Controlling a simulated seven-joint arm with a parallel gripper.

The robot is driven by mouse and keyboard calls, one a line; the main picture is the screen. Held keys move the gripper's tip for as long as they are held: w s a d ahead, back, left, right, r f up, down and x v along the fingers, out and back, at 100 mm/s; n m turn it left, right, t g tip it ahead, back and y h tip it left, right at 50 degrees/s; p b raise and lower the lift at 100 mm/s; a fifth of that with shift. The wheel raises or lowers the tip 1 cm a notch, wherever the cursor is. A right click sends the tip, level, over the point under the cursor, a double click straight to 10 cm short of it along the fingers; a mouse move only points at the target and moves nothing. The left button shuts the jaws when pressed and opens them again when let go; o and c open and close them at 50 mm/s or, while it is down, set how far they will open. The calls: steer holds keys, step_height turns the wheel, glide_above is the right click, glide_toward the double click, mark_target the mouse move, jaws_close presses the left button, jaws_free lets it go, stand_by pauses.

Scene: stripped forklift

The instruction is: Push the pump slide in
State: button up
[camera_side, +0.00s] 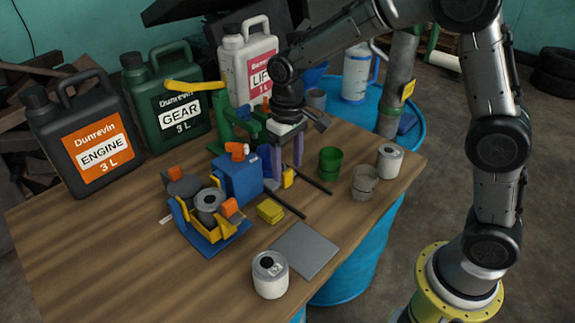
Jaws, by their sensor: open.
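My gripper (289,160) points down over the middle of the table, with two purple fingers apart and nothing visible between them. It is just right of the blue block (238,178), which has an orange piece (237,150) on top. In front of the block stands a blue and yellow assembly (212,228) with grey round parts and orange pieces. Behind the block is a green stand (222,120) with a yellow lever (195,86). I cannot tell which part is the pump slide. My gripper and wrist partly cover the area behind the block.
Dark rods lie beside a loose yellow block (271,211). A grey plate (305,250), a white can (270,275), a green cup (330,163) and more cans stand to the right and front. Large jugs (92,140) line the back. The table's left front (90,260) is clear.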

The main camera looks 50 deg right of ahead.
steer(key=shift+f, duration=0.5)
jaws_close()
steer(key=shift+r, duration=0.1)
stand_by(1.1)
